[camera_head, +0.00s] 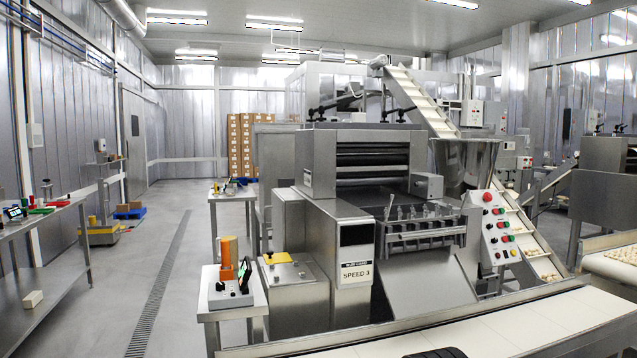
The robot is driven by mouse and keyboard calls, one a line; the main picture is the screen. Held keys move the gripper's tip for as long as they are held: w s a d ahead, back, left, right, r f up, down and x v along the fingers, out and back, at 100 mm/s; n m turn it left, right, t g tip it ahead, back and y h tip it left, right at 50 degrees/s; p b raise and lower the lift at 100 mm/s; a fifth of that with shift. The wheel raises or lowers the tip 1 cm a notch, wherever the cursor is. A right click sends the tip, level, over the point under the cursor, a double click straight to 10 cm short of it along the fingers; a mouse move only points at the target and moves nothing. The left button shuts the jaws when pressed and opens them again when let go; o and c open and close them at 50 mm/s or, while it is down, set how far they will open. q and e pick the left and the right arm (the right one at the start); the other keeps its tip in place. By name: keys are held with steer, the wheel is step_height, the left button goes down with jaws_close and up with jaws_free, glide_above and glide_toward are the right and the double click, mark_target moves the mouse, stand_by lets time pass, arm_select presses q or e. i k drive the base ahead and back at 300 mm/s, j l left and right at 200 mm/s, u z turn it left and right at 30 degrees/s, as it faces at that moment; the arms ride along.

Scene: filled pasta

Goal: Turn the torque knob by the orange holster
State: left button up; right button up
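The orange holster (229,251) stands upright on a small white-topped side table (208,309), left of the large pasta machine. Right in front of it is a light grey box (229,298) with a tilted dark screen (244,275). A small dark round spot (219,286) on the box's top may be the torque knob, but it is too small to be sure.
The pasta machine (356,262) fills the centre. A white conveyor belt (480,338) crosses the foreground. A steel workbench (40,240) is at the left. The floor (120,290) between is clear.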

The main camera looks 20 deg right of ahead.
mark_target(220, 285)
steer(key=i+j+z, duration=0.25)
steer(key=z, duration=0.15)
steer(key=i+j+z, duration=0.2)
steer(key=j+z, duration=0.15)
steer(key=i+j+z, duration=0.15)
steer(key=j+z, duration=0.25)
steer(key=i+j, duration=0.15)
steer(key=j, duration=0.35)
steer(key=i+j+z, duration=0.1)
steer(key=j, duration=0.45)
steer(key=i+j, duration=0.15)
steer(key=j, duration=0.35)
steer(key=i+j+z, duration=0.1)
steer(key=j, duration=0.45)
steer(key=i+j, duration=0.15)
steer(key=j, duration=0.35)
steer(key=i+j, duration=0.1)
steer(key=j, duration=0.45)
steer(key=z, duration=0.05)
